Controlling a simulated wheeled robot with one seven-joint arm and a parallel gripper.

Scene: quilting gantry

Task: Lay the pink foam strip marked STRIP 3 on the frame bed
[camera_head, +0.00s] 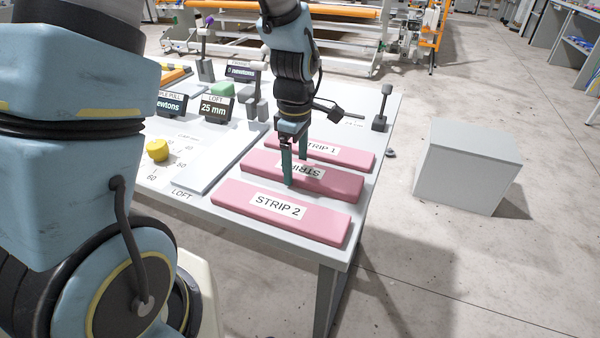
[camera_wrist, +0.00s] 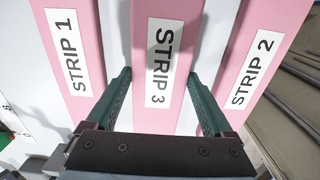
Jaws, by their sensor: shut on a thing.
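The pink foam strip marked STRIP 3 (camera_head: 338,184) lies between two other pink strips on the grey table; its label is partly covered by my fingers in the head view. In the wrist view, STRIP 3 (camera_wrist: 162,62) runs between my two green fingers, its label fully readable. My gripper (camera_head: 295,172) points down and is shut across the strip's width, one finger at each long side, as the wrist view (camera_wrist: 159,76) shows. I cannot tell for sure which surface is the frame bed.
STRIP 1 (camera_head: 345,153) lies behind and STRIP 2 (camera_head: 280,212) in front, both close to the held strip. A long pale slab (camera_head: 222,162) lies left of the strips. A yellow knob (camera_head: 157,150) and small displays (camera_head: 216,107) stand farther left. A grey box (camera_head: 466,165) stands on the floor right.

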